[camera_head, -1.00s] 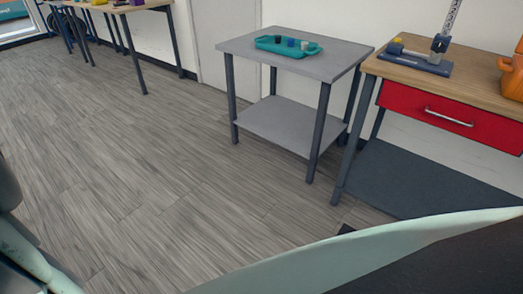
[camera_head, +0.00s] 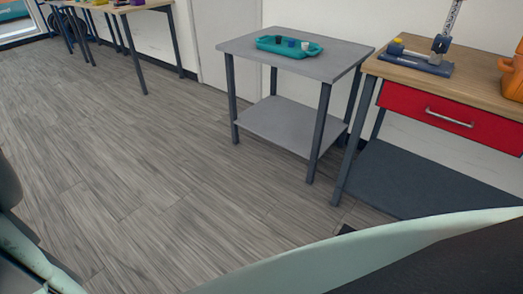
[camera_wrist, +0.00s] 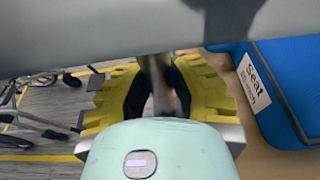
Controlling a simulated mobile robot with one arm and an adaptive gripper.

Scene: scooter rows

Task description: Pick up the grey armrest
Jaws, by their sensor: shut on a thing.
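My gripper (camera_wrist: 157,72) shows in the wrist view, with yellow ribbed fingers on both sides of a narrow grey stem. The stem joins a broad grey piece, the grey armrest (camera_wrist: 130,32), which spans the top of the wrist view close to the camera. The fingers are shut on the armrest at its stem. The armrest's upper edge and its ends are cut off by the frame, and a dark shadow lies on its right part. The head view does not show the armrest or the gripper.
In the wrist view a blue bin (camera_wrist: 290,85) labelled "Seat" stands on a tan surface (camera_wrist: 262,150) at right. The head view shows a grey table (camera_head: 235,45) with a teal tray (camera_head: 275,50), a wooden bench with a red drawer (camera_head: 440,112), and clear floor at left.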

